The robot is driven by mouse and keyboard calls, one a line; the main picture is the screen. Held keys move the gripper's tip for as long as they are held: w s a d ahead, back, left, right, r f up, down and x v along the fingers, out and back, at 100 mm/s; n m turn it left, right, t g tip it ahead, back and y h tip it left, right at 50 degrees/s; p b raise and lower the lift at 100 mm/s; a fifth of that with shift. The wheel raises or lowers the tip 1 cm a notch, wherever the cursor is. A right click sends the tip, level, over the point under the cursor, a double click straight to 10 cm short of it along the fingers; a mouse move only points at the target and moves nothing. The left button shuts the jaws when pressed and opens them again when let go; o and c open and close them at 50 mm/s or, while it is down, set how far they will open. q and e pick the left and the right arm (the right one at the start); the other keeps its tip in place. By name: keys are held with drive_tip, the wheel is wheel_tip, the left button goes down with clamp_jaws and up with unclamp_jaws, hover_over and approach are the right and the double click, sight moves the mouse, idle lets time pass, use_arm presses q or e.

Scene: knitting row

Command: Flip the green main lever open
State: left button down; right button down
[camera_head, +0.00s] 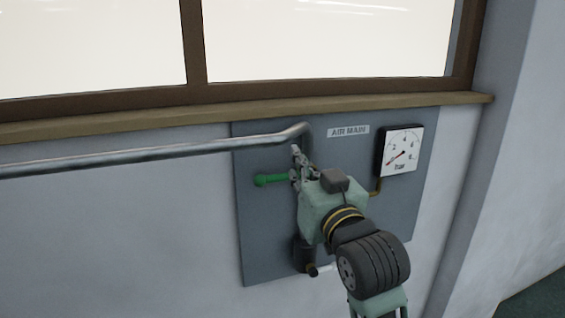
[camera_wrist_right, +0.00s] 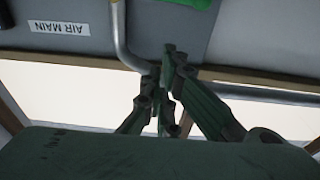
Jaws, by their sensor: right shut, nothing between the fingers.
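The green lever (camera_head: 272,180) lies about level on the grey panel, its free end pointing left. Its right end is hidden behind my right gripper (camera_head: 296,162). Part of the lever's green shows at the top edge of the right wrist view (camera_wrist_right: 188,3). My right gripper's fingers are shut and empty, pointing up beside the lever's right part and just below the bent pipe. They also show in the right wrist view (camera_wrist_right: 168,62). I cannot tell whether they touch the lever. My left gripper is not in view.
A metal pipe (camera_head: 150,153) runs along the wall and bends down at the panel (camera_head: 262,255). A bar gauge (camera_head: 402,150) with a red needle is at right, under a window sill (camera_head: 400,103). An AIR MAIN label (camera_head: 348,131) is above.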

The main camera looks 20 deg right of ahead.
drive_tip(key=shift+w, duration=0.1)
drive_tip(key=r+p, duration=0.2)
drive_tip(key=p, duration=0.1)
hover_over(285, 177)
drive_tip(key=s, duration=0.1)
drive_tip(key=f, duration=0.3)
drive_tip(key=a+f, duration=0.1)
drive_tip(key=shift+s+f+p, duration=0.3)
drive_tip(key=shift+f+p, duration=0.05)
drive_tip(key=shift+p, duration=0.05)
drive_tip(key=shift+f+n, duration=0.2)
drive_tip(key=shift+n, duration=0.2)
